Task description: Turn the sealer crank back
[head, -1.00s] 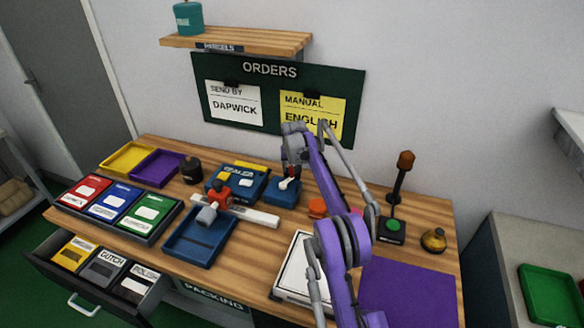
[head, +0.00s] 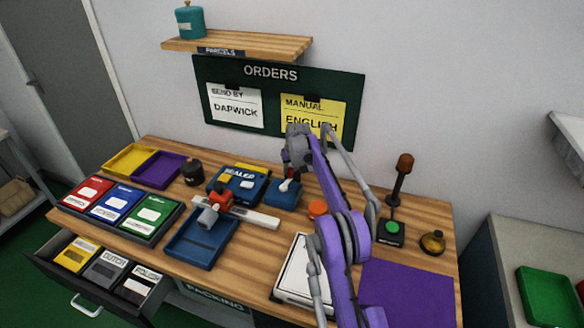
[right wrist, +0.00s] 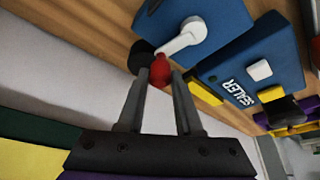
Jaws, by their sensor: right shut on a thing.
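The blue sealer (head: 240,184) stands at the back of the wooden bench, with its name plate and small buttons on top. It also shows in the right wrist view (right wrist: 262,80). Beside it is a blue crank block (head: 286,195) carrying a white crank arm (right wrist: 182,38) with a red knob (right wrist: 160,72). My right gripper (right wrist: 158,78) is shut on the red knob, its two grey fingers on either side of it. My left gripper is not in view.
A blue tray (head: 190,250) and a red-and-grey tool (head: 216,204) on a white bar lie left of the crank. An orange lump (head: 318,208), a white plate (head: 292,275), a purple mat (head: 410,292) and a lamp stand (head: 398,190) are near my right arm.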

